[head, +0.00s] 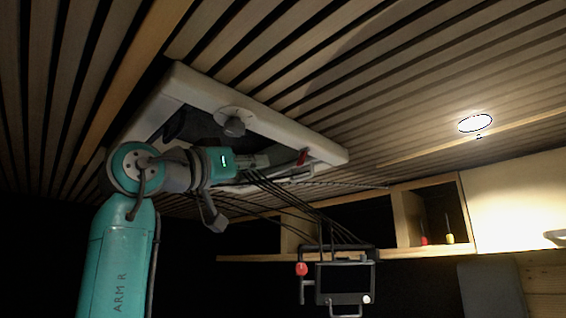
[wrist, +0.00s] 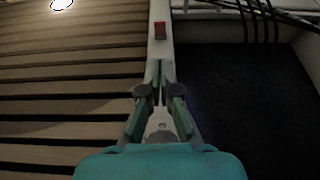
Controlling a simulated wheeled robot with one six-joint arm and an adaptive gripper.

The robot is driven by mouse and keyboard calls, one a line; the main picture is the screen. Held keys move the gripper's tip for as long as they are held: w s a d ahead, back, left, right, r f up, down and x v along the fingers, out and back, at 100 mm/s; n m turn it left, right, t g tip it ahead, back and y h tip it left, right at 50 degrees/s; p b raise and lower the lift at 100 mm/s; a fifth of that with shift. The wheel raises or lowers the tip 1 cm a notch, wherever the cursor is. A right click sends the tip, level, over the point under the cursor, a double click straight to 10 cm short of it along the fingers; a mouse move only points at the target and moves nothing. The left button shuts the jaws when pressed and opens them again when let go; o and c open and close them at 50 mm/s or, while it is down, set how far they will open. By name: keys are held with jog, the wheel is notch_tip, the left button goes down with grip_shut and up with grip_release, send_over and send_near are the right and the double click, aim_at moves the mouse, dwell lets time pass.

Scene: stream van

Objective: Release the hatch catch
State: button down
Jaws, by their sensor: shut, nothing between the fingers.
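The roof hatch has a white frame (head: 190,85) set in the slatted ceiling. A small red block (head: 302,157), which looks like the catch, sits on the frame near its right corner. It also shows in the wrist view (wrist: 160,30), straight beyond my fingertips. A grey knob (head: 233,124) on a round pale plate sits on the frame's near side. My gripper (head: 262,161) is below the hatch, left of the red block and apart from it. In the wrist view my gripper (wrist: 160,68) is shut and empty, its fingers lined up along the white frame strip.
Black cables (head: 290,200) run from the hatch area to a hanging screen unit (head: 345,280) with a red knob. Wooden shelves (head: 405,215) hold screwdrivers at the right. A round lamp (head: 475,123) is in the ceiling. The hatch opening (wrist: 240,90) is dark.

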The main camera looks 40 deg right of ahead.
aim_at(301, 159)
jog(key=x, duration=1)
jog(key=shift+d+f, duration=0.1)
dwell(0.5)
